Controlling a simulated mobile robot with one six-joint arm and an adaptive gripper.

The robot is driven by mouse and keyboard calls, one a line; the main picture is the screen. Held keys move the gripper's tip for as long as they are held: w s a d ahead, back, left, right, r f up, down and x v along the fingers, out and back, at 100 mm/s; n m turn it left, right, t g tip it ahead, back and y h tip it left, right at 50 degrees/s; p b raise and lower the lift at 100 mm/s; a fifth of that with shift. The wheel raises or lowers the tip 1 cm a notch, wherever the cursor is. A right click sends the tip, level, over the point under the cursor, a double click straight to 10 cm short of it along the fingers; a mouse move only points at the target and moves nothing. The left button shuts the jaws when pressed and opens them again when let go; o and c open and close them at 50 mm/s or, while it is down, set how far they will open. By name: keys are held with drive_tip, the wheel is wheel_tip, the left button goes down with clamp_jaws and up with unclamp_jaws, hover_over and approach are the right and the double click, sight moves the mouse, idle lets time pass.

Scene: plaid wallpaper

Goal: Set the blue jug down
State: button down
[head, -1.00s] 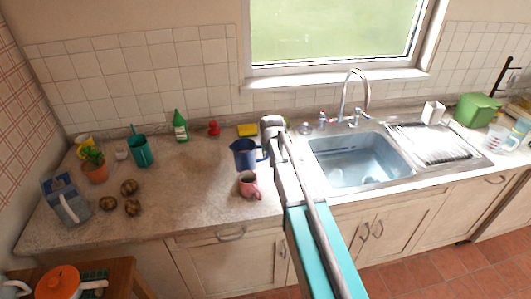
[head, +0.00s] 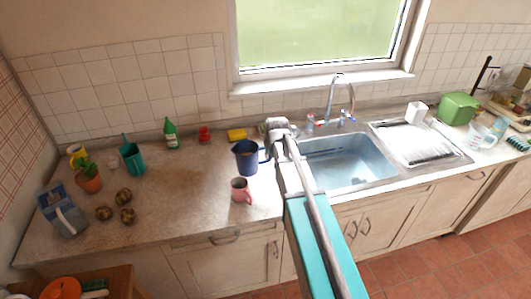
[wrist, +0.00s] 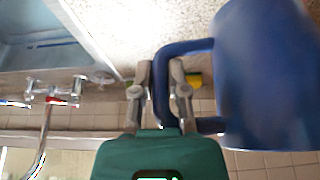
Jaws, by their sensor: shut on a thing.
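The blue jug (head: 245,157) is over the counter left of the sink, behind the pink mug (head: 241,190). My gripper (head: 266,150) is at the jug's right side, where its handle is. In the wrist view my gripper (wrist: 161,85) has its two fingers on either side of the blue handle, shut on it. The jug's body (wrist: 265,75) fills the right of that view, beside the fingers. The jug looks about upright in the head view. I cannot tell whether its base touches the counter.
The sink (head: 348,160) lies just right of my gripper. A teal watering can (head: 133,157) is farther left. The counter between it and the jug is clear.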

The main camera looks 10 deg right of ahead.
drive_tip(key=s+d+r+p, duration=0.2)
drive_tip(key=s+d, duration=0.1)
drive_tip(key=s, duration=0.1)
drive_tip(key=shift+s+d+r, duration=0.3)
idle(0.3)
idle(0.3)
drive_tip(key=shift+s, duration=0.1)
idle(0.6)
